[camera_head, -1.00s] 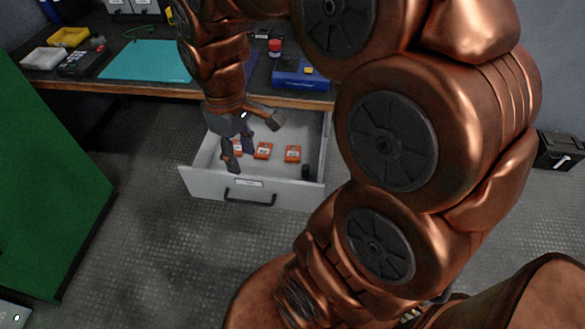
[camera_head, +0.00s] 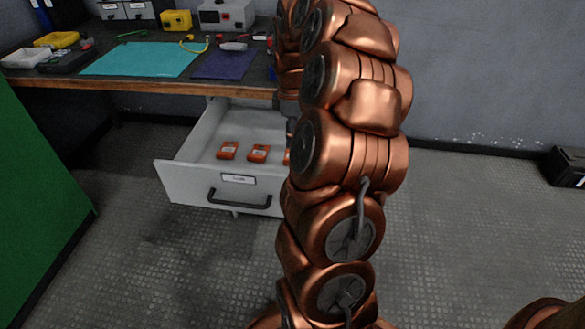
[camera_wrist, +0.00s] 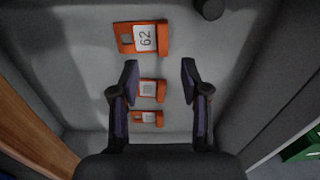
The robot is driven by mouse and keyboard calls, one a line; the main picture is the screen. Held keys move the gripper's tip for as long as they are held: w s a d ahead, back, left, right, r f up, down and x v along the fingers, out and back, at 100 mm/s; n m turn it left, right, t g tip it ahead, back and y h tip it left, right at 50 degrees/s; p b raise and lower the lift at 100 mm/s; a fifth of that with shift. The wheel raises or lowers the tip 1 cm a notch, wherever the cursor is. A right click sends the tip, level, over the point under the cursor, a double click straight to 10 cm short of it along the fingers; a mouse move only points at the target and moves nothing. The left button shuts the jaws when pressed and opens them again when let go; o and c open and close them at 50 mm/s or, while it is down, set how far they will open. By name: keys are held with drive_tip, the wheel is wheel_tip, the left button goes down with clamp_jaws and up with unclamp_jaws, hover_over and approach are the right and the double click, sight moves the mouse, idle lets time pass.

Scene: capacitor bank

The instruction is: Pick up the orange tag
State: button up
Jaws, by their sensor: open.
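Three orange tags with white labels lie on the floor of an open grey drawer (camera_head: 222,186). In the wrist view the nearest-looking, largest tag (camera_wrist: 141,38) reads 62 and lies past my fingertips. A third tag (camera_wrist: 147,118) lies closer to the palm. In the head view, the left tag (camera_head: 228,150) and middle tag (camera_head: 258,153) show clear, while another is mostly hidden by my arm. My gripper (camera_wrist: 160,72) is open and empty above the tags. My arm hides it in the head view.
A dark round object (camera_wrist: 209,9) stands in the drawer near the top of the wrist view. The workbench (camera_head: 150,86) overhangs the drawer's back, with a teal mat (camera_head: 140,59) on top. A green panel (camera_head: 40,190) stands at left. Floor in front is clear.

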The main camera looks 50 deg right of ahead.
drive_tip(key=shift+s+a+f+b, duration=0.15)
drive_tip(key=shift+f+b, duration=0.55)
drive_tip(key=shift+f, duration=1.3)
drive_tip(key=shift+s+a+f+b, duration=0.15)
drive_tip(key=shift+f+b, duration=0.5)
drive_tip(key=shift+f, duration=1.3)
drive_tip(key=shift+d, duration=0.15)
clamp_jaws()
